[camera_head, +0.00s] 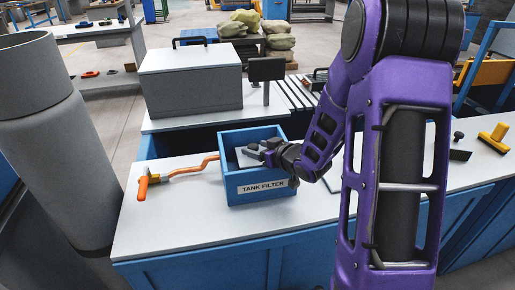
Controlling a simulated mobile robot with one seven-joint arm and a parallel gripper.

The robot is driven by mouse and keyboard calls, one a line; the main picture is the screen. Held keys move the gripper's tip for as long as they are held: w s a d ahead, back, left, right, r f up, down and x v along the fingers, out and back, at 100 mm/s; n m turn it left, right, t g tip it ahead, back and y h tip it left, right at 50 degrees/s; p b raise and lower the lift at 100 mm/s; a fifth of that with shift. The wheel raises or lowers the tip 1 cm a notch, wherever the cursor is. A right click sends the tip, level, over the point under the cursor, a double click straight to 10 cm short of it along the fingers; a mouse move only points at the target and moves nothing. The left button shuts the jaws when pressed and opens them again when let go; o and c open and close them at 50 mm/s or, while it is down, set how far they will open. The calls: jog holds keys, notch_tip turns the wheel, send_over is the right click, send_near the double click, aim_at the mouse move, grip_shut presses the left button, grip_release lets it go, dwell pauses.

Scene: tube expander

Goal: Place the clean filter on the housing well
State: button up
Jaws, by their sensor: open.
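A blue open-topped bin labelled "TANK FILTER" (263,188) stands on the white worktop. My gripper (250,151) reaches in from the right, with its fingers over or just inside the bin's opening. It is open. I cannot identify a housing well in this view. My purple arm covers much of the right side of the worktop.
An orange-handled tool (178,173) lies left of the bin. A grey case (190,82) and a small dark screen (266,70) stand behind. A yellow-handled tool (494,136) and a dark scraper (459,153) lie at the right. The worktop front left is clear.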

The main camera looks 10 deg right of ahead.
jog(key=shift+r, duration=0.25)
jog(key=p+v, duration=0.2)
jog(key=v, duration=1)
jog(key=shift+a, duration=0.1)
jog(key=shift+w, duration=0.1)
